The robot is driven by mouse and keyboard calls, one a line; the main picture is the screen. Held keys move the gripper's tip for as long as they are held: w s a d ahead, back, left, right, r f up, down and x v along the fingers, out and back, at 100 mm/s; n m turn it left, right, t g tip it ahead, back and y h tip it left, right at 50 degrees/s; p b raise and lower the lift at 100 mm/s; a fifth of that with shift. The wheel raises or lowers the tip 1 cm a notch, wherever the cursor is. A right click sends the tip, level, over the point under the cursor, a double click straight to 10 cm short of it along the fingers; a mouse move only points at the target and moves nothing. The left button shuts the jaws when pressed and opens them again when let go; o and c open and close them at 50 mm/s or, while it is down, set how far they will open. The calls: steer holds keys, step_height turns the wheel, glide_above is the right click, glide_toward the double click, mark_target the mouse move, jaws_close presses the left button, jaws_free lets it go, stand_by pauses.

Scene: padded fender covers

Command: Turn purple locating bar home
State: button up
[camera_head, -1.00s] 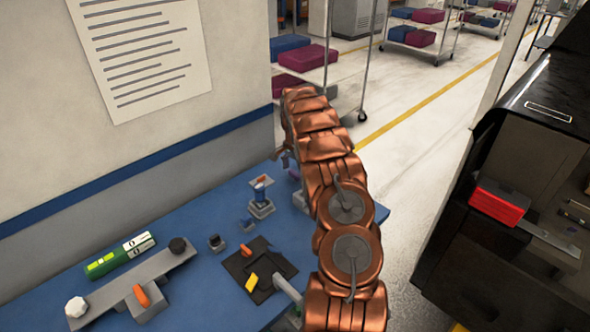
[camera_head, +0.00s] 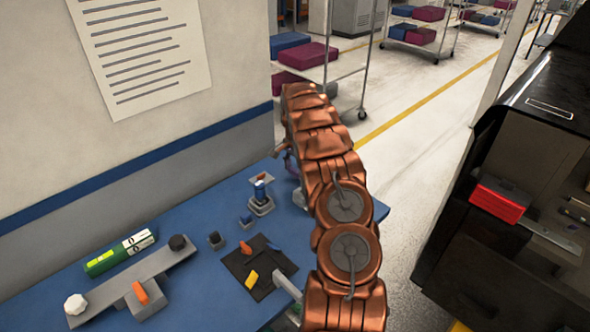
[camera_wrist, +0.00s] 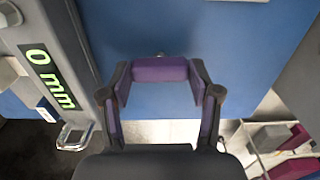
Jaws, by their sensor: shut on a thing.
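The purple locating bar (camera_wrist: 160,70) lies crosswise between the fingertips of my gripper (camera_wrist: 160,83) in the wrist view. My gripper is shut on it, one finger at each end. The insides of the fingers also look purple. Blue surface shows behind the bar. In the head view my copper arm hides most of the gripper; only a small purple patch shows beside the arm above the blue bench (camera_head: 200,270). What the bar is joined to is hidden there.
A grey body with a "0 mm" readout (camera_wrist: 50,78) stands close on the left in the wrist view. On the bench are a green-and-white device (camera_head: 119,251), a black mat (camera_head: 235,262) and a small post (camera_head: 261,193). A wall borders the bench.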

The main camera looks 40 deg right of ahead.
steer(key=shift+f+b, duration=0.2)
steer(key=shift+b, duration=0.15)
steer(key=n+b, duration=0.2)
steer(key=b, duration=0.1)
steer(key=shift+f, duration=0.2)
steer(key=shift+w+r+n+b, duration=0.1)
steer(key=shift+n+b, duration=0.9)
steer(key=shift+b, duration=0.2)
steer(key=n+b, duration=0.2)
steer(key=n, duration=0.1)
steer(key=shift+r+n+b, duration=0.1)
steer(key=shift+n+b, duration=0.2)
steer(key=shift+b, duration=0.1)
steer(key=n+b, duration=0.2)
steer(key=n, duration=0.2)
steer(key=shift+r+n, duration=0.15)
steer(key=shift+n, duration=0.15)
steer(key=n+b, duration=0.1)
steer(key=n, duration=0.4)
steer(key=shift+r+n, duration=0.1)
steer(key=shift+n, duration=0.2)
